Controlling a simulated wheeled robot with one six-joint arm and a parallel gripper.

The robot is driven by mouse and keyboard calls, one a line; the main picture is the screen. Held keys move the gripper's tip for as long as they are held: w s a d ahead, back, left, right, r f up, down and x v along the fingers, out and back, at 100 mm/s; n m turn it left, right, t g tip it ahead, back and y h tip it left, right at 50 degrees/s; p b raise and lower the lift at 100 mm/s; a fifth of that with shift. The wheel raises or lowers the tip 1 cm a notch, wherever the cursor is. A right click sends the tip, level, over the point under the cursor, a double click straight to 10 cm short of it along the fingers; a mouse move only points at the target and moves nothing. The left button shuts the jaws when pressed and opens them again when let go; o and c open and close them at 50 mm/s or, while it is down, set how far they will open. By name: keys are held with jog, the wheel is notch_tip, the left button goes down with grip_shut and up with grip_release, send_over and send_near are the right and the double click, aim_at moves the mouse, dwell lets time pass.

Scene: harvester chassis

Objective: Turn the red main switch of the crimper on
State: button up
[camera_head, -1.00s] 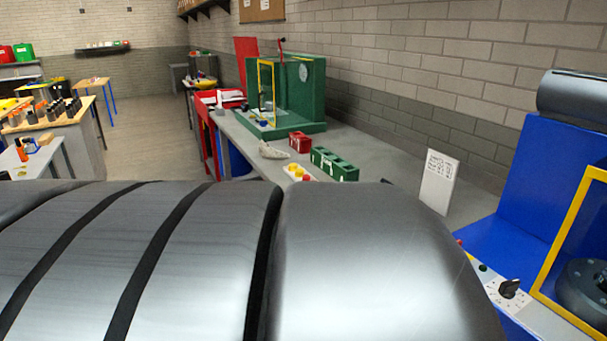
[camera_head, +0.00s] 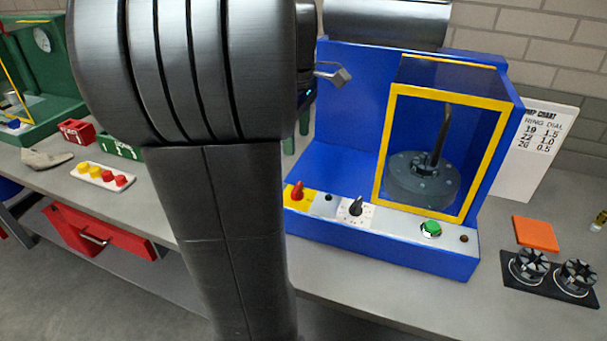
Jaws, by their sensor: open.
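The blue crimper (camera_head: 325,158) stands on the bench at centre right. Its red main switch (camera_head: 297,190) is a small knob on a yellow plate at the left end of the front panel, close beside my arm. Its exact turn position is hard to read. To its right are a black dial (camera_head: 356,207) and a green button (camera_head: 431,229). A yellow-framed guard (camera_head: 383,145) stands before the dark round crimping head (camera_head: 424,180). My gripper (camera_head: 335,75) is open and empty, above and behind the switch, well apart from it. My arm hides part of the gripper.
A white card (camera_head: 540,155) with ring and dial numbers stands right of the crimper. An orange block (camera_head: 536,233) and a black tray (camera_head: 549,285) with dark round dies lie on the bench. At left are a green machine (camera_head: 60,65), red and yellow buttons (camera_head: 102,176) and a red drawer (camera_head: 100,238).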

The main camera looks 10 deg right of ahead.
aim_at(297, 187)
notch_tip(297, 187, down, 13)
jog(key=shift+a+f, duration=0.1)
jog(key=shift+f, duration=0.05)
dwell(0.4)
jog(key=c, duration=1)
